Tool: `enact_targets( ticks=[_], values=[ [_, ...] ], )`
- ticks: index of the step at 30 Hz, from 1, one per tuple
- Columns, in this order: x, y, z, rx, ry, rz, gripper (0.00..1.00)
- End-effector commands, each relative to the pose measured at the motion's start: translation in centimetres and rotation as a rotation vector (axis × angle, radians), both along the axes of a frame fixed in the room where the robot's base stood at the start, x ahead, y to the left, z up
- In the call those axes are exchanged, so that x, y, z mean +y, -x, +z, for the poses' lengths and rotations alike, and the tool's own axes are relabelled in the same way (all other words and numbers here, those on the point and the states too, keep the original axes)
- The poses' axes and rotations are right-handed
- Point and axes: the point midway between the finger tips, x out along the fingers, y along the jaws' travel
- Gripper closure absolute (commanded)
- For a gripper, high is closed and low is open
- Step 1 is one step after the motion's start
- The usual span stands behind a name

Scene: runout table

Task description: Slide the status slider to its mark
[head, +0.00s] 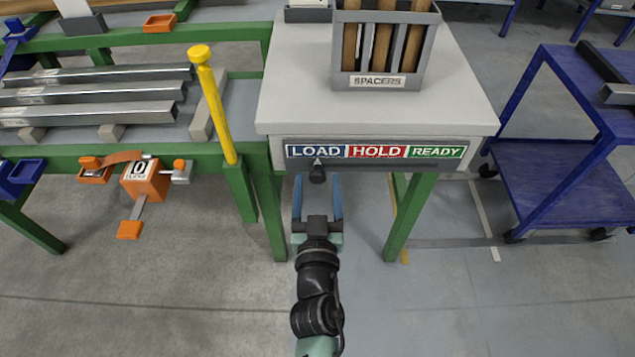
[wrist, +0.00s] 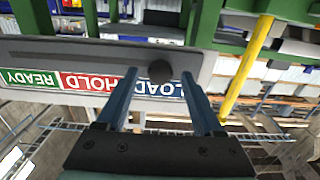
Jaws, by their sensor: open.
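The status slider's dark knob (head: 317,174) sits at the front edge of the grey table, with a small pale pointer above it. The pointer is under the blue LOAD field (head: 315,151). Right of that come the red HOLD field (head: 376,151) and the green READY field (head: 436,152). My gripper (head: 317,179) is open, its two blue fingers pointing at the table edge. The knob also shows in the wrist view (wrist: 160,71), between the fingertips with a gap on both sides. I cannot tell whether the tips reach fully past it. The task's mark is not named on the strip.
A grey spacers box (head: 379,80) stands on the grey table top (head: 290,85). A yellow post (head: 215,105) and green frame rise to the left, with an orange counter box (head: 146,180) hanging there. A blue cart (head: 570,185) stands right. The floor in front is clear.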

Motion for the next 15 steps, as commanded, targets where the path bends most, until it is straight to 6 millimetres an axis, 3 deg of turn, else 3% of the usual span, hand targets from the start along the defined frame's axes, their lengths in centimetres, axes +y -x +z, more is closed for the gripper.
enact_targets(
  ticks=[8, 15],
  values=[
    [0.0, -0.13, 0.01, 0.0, 0.0, 0.0, 0.31],
    [0.0, -0.11, 0.01, 0.0, 0.0, 0.0, 0.73]
  ],
)
